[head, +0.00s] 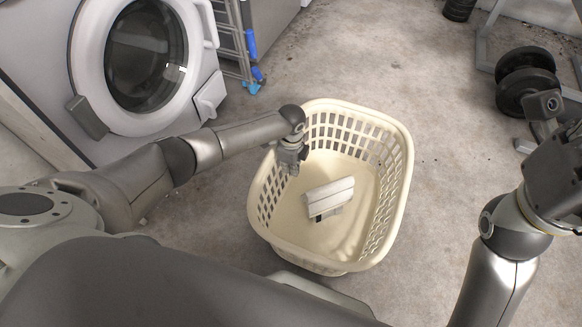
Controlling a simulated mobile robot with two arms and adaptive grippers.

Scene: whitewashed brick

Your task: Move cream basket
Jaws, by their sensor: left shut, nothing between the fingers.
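The cream basket (400,205) stands on the concrete floor in the middle of the head view. It has slatted side walls and an open top. My left gripper (289,168) is at the basket's left side, near its far left rim, pointing down. It is shut and holds nothing. I cannot tell whether it touches the basket wall. A pale, block-like item with a dark underside (331,197) lies inside on the basket floor. My right arm comes up at the right edge, well apart from the basket; its gripper is not visible.
A white front-loading washing machine (75,60) stands at the upper left. A grey rack with blue parts (250,45) is beside it. Dark weights (527,75) on a stand are at the upper right. The floor (390,60) beyond the basket is clear.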

